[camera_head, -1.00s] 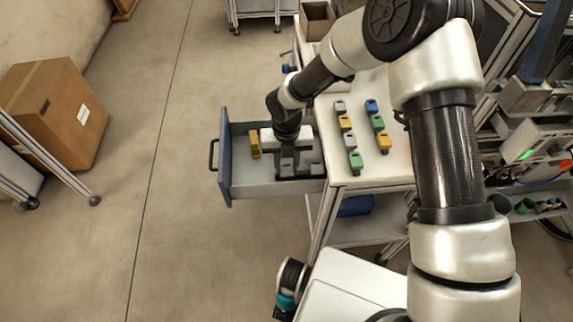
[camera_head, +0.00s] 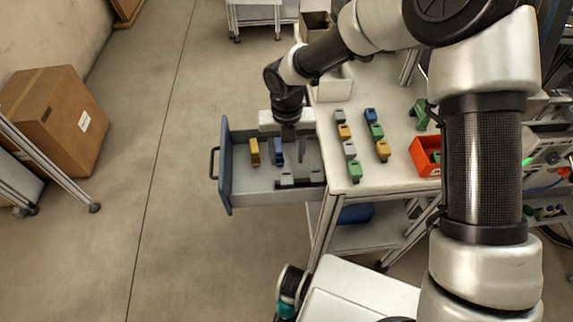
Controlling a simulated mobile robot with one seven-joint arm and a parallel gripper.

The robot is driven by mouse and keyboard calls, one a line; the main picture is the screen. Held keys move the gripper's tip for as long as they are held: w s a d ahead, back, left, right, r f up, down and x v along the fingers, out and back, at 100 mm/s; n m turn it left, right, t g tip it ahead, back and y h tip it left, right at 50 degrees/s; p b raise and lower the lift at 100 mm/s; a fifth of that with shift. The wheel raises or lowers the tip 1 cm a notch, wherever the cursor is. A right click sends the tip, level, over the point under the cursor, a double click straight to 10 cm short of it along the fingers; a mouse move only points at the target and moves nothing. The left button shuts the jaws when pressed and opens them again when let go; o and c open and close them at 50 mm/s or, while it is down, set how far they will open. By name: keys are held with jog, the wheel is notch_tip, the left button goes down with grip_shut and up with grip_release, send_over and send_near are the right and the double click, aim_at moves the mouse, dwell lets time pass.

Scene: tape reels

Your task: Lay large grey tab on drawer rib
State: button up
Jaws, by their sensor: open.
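The drawer (camera_head: 238,190) is pulled out from the left side of the workbench. Inside it stand a yellow tab (camera_head: 254,152) and a blue tab (camera_head: 277,152), side by side and apart. Near the front wall are two grey pieces, one at left (camera_head: 286,180) and one at right (camera_head: 317,177), with a dark strip by them; I cannot tell the rib from the tabs there. Two grey tabs lie on the worktop, one at the back (camera_head: 340,116) and one further forward (camera_head: 349,149). My gripper (camera_head: 297,150) is open above the drawer's right half; its fingertips are partly unclear.
Yellow, green and blue tabs stand in two rows on the worktop (camera_head: 400,182). A red bin (camera_head: 425,160) and a green object (camera_head: 420,114) are at its right. The drawer's left handle (camera_head: 213,163) faces open floor.

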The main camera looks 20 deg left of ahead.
notch_tip(320, 180, up, 3)
jog(key=shift+f, duration=0.1)
jog(key=w+d+r+m+t+h, duration=0.1)
jog(key=d+r+m+t, duration=0.2)
jog(key=d+r+m, duration=1.8)
jog(key=s+d+r+m+t, duration=0.1)
jog(key=s+d+r+m, duration=0.2)
jog(key=s+d+m, duration=0.3)
jog(key=s+d+r+m+t+y, duration=0.1)
jog(key=s+d+r+m, duration=0.2)
jog(key=s+d+m, duration=0.4)
jog(key=m, duration=0.7)
jog(key=shift+d+m+t, duration=0.3)
jog(key=shift+d+m, duration=0.1)
